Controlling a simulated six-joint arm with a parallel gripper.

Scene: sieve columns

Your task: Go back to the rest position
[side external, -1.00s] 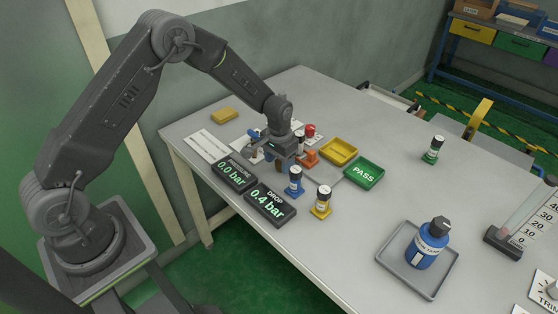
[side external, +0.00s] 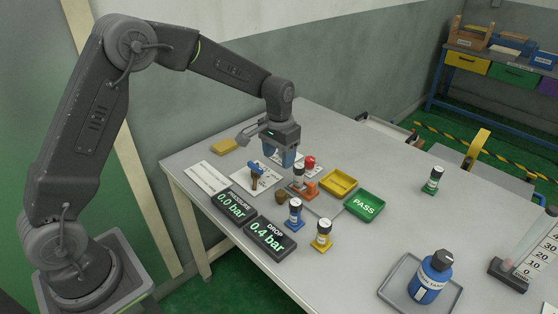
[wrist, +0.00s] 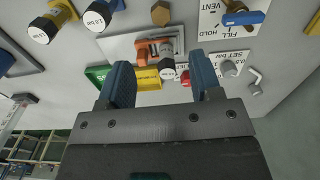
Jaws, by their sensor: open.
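My gripper (side external: 281,158) is open and empty, with its blue fingers pointing down above the back part of the table in the side view. In the wrist view its two blue fingers (wrist: 163,88) stand wide apart with nothing between them. Below and beside it is the test station: a blue-handled valve (side external: 256,172), an orange clamp (side external: 309,190) with a white-labelled column (side external: 298,175) next to it, and a red knob (side external: 309,162). The valve also shows in the wrist view (wrist: 243,17).
Pressure (side external: 234,204) and drop (side external: 270,239) displays read 0.0 and 0.4 bar. Columns with blue (side external: 295,213), yellow (side external: 322,235) and green (side external: 432,180) bases stand around. Yellow (side external: 338,182) and green PASS (side external: 365,206) trays lie right. A blue bottle (side external: 431,277) stands in a grey tray (side external: 449,300).

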